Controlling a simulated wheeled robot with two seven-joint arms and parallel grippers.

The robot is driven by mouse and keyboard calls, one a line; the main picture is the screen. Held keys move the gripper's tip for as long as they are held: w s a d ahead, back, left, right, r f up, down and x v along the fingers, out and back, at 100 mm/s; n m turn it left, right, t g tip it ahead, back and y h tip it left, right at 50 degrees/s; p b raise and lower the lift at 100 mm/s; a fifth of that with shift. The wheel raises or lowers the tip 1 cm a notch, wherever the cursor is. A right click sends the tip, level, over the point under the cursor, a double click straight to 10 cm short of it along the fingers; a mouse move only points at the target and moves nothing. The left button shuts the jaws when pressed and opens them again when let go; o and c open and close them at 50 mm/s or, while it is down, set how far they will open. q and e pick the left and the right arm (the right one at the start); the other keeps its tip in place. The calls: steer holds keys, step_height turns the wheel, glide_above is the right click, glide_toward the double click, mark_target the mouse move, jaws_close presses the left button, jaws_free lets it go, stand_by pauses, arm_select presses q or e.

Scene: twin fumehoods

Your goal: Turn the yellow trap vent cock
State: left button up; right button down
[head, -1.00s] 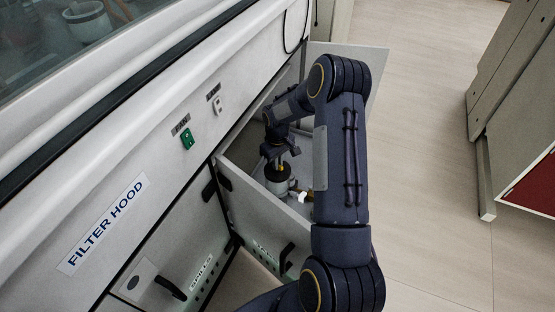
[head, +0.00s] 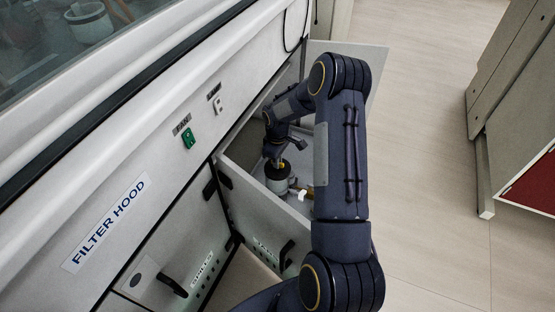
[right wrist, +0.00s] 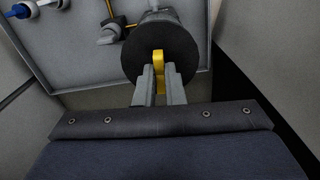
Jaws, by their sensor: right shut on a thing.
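The yellow vent cock (right wrist: 158,62) sits on top of the trap (right wrist: 185,40), which has a dark round cap. In the right wrist view my right gripper (right wrist: 159,75) is shut on the yellow cock, one finger on each side of it. In the head view the trap (head: 278,180) stands inside the open drawer, pale-bodied under its dark top. My right gripper (head: 277,161) reaches down onto it from above, with only a little yellow showing. My left gripper is not in view.
The open drawer (head: 262,208) has walls close around the trap. A small valve with a white end (head: 303,195) lies beside the trap. The hood front with a green fan switch (head: 188,137) is at left. Open floor (head: 430,150) lies to the right.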

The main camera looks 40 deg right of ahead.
steer(key=c, duration=1.5)
jaws_free()
steer(key=shift+r, duration=0.1)
step_height(320, 180, up, 8)
steer(key=shift+f+p, duration=0.15)
steer(key=shift+p, duration=0.9)
steer(key=shift+s+f, duration=0.1)
steer(key=shift+f, duration=0.05)
